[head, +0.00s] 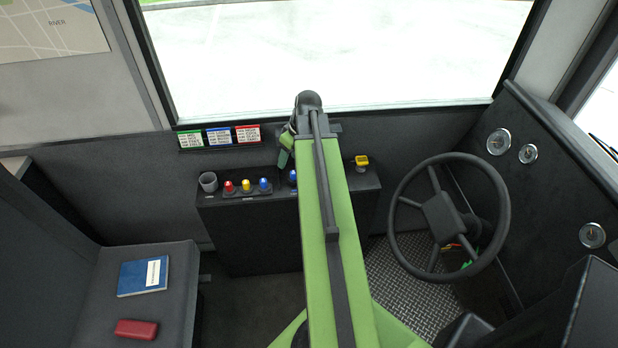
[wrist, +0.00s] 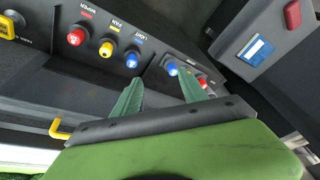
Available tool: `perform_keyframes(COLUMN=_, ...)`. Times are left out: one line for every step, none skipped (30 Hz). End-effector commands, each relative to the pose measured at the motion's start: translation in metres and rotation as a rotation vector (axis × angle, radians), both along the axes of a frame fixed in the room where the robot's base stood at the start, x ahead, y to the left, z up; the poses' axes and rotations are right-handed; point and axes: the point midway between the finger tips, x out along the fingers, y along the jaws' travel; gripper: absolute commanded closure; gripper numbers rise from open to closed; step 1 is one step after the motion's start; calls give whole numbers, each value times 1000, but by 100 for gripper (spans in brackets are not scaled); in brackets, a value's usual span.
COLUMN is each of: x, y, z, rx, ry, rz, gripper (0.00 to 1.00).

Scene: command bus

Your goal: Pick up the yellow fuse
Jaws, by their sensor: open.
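I cannot make out the yellow fuse for certain. Small red, yellow and green pieces (head: 458,248) show behind the lower steering wheel in the head view, too small to tell apart. In the head view my gripper (head: 285,155) is mostly hidden behind my arm.
A yellow hook (wrist: 60,130) lies near my gripper. The seat holds a blue book (head: 143,278) and a red case (head: 136,329).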

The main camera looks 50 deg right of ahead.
Motion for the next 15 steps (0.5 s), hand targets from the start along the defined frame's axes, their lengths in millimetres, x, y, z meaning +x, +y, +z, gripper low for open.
perform_keyframes(x=-16, y=-37, z=0, rx=-9, ry=-28, rz=-12, gripper=50)
perform_keyframes(x=-25, y=-54, z=1, rx=-18, ry=-45, rz=-11, gripper=50)
perform_keyframes(x=-36, y=-74, z=2, rx=-30, ry=-65, rz=-9, gripper=50)
perform_keyframes(x=-43, y=-86, z=2, rx=-38, ry=-76, rz=-7, gripper=50)
perform_keyframes(x=-49, y=-96, z=3, rx=-44, ry=-87, rz=-6, gripper=50)
perform_keyframes(x=-56, y=-106, z=4, rx=-51, ry=-98, rz=-5, gripper=50)
perform_keyframes(x=-60, y=-112, z=4, rx=-56, ry=-103, rz=-4, gripper=50)
perform_keyframes(x=-63, y=-116, z=4, rx=-60, ry=-108, rz=-3, gripper=50)
perform_keyframes(x=-66, y=-120, z=5, rx=-64, ry=-111, rz=0, gripper=50)
perform_keyframes(x=-67, y=-121, z=5, rx=-65, ry=-112, rz=0, gripper=50)
perform_keyframes(x=-67, y=-121, z=5, rx=-66, ry=-113, rz=0, gripper=50)
perform_keyframes(x=-67, y=-121, z=4, rx=-66, ry=-113, rz=1, gripper=50)
perform_keyframes(x=-67, y=-121, z=3, rx=-66, ry=-113, rz=1, gripper=50)
perform_keyframes(x=-66, y=-121, z=2, rx=-66, ry=-113, rz=1, gripper=50)
perform_keyframes(x=-65, y=-121, z=-2, rx=-66, ry=-113, rz=1, gripper=50)
